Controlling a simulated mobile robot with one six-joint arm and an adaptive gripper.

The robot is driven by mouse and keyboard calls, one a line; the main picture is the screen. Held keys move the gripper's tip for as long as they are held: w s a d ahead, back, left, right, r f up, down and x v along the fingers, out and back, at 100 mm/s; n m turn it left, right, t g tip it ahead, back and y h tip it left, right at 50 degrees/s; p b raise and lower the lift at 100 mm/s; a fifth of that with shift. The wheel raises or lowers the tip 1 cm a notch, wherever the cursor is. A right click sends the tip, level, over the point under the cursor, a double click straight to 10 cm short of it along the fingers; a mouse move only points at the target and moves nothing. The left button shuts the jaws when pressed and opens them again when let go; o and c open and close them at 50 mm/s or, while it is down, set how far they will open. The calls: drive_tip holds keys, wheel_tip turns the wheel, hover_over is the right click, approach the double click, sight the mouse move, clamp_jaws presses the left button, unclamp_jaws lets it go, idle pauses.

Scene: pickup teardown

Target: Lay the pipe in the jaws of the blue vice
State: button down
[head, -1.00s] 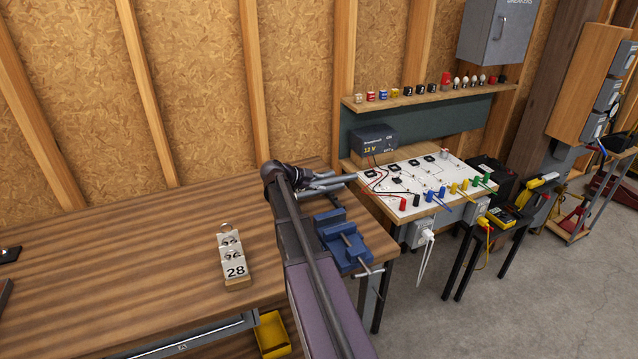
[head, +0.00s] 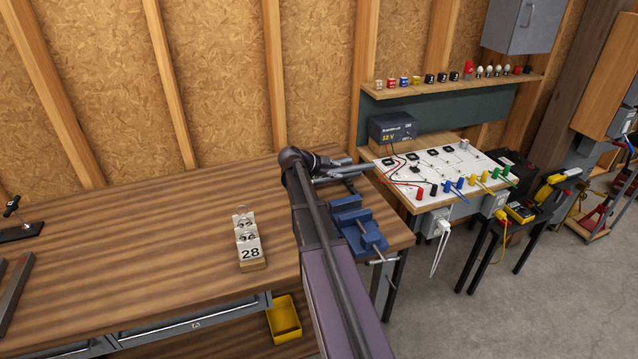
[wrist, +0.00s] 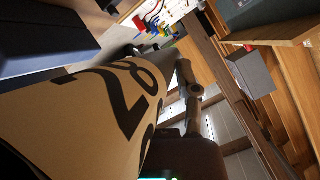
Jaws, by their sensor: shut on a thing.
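The blue vice (head: 358,228) is fixed at the right front edge of the wooden bench (head: 150,235), partly hidden behind my arm in the head view. My gripper (head: 343,168) is just behind and above the vice, pointing right. It is shut on a slim light grey bar that seems to be the pipe (head: 350,173); its outline is hard to separate from the fingers. I cannot tell the gap between pipe and vice jaws. In the wrist view, a close tan surface marked "28" (wrist: 125,100) covers much of the picture; the fingertips are not clear there.
A yellow bin (head: 284,318) is below the bench edge. A white circuit board (head: 440,170) with wires and a 12 V supply (head: 392,129) stand to the right. The bench's middle left is clear.

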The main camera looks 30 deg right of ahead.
drive_tip(key=shift+f+b, duration=1.85)
drive_tip(key=shift+f, duration=0.25)
wheel_tip(320, 180, down, 5)
drive_tip(key=b, duration=0.4)
drive_tip(key=shift+r+b, duration=0.2)
drive_tip(key=shift+b, duration=0.1)
drive_tip(key=shift+c, duration=1.7)
unclamp_jaws()
drive_tip(key=shift+f, duration=0.2)
drive_tip(key=p+v, duration=0.6)
drive_tip(key=v, duration=0.8)
drive_tip(key=shift+p, duration=0.3)
